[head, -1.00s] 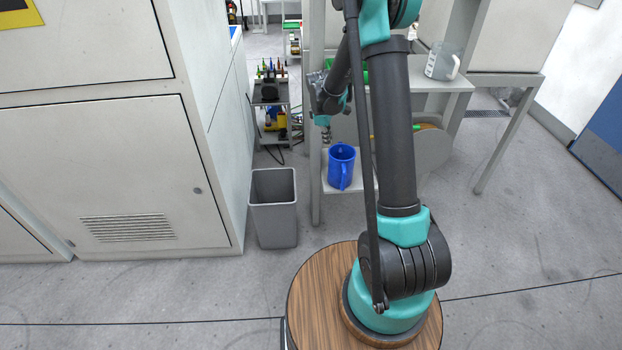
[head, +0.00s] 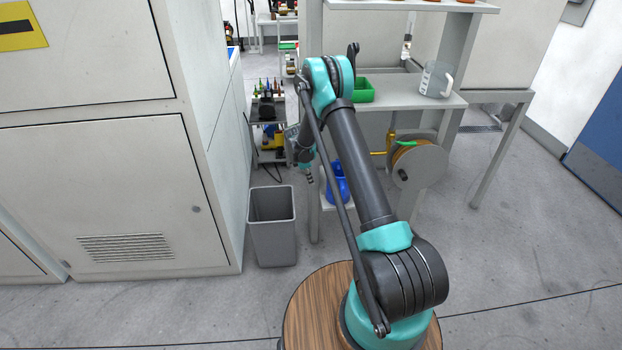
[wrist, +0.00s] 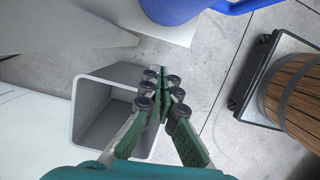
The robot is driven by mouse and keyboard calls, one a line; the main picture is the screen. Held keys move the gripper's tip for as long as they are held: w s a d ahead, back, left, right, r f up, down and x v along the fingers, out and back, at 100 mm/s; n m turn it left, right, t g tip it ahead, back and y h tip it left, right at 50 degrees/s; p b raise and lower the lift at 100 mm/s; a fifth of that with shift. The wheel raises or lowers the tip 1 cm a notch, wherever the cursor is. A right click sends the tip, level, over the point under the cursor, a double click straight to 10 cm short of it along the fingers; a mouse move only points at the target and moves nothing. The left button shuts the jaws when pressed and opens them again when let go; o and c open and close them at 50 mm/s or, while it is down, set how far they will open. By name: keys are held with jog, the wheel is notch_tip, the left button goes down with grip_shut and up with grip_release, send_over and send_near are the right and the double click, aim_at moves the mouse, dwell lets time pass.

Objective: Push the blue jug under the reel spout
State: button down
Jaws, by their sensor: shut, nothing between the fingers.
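The blue jug (head: 338,188) stands on a low pale shelf (head: 341,204), partly hidden behind my arm. Its lower side and handle show at the top of the wrist view (wrist: 178,8). The grey reel (head: 425,160) with green and orange hose is to the right of the jug. A brass-coloured spout (head: 378,153) reaches left from the reel toward my arm. My gripper (head: 309,179) is just left of the jug, apart from it. In the wrist view its green fingers (wrist: 160,84) are closed together and empty.
A grey bin (head: 271,242) stands on the floor left of the shelf, and below the gripper in the wrist view. A table leg (head: 314,215) is close by. A clear pitcher (head: 436,80) and green tray (head: 360,90) sit on the table above.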

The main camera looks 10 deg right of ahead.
jog(key=shift+w+d+f, duration=0.2)
jog(key=shift+d+f, duration=2.5)
jog(key=shift+f, duration=0.2)
jog(key=d, duration=0.7)
jog(key=w+d, duration=0.1)
jog(key=d, duration=0.2)
jog(key=shift+d, duration=0.4)
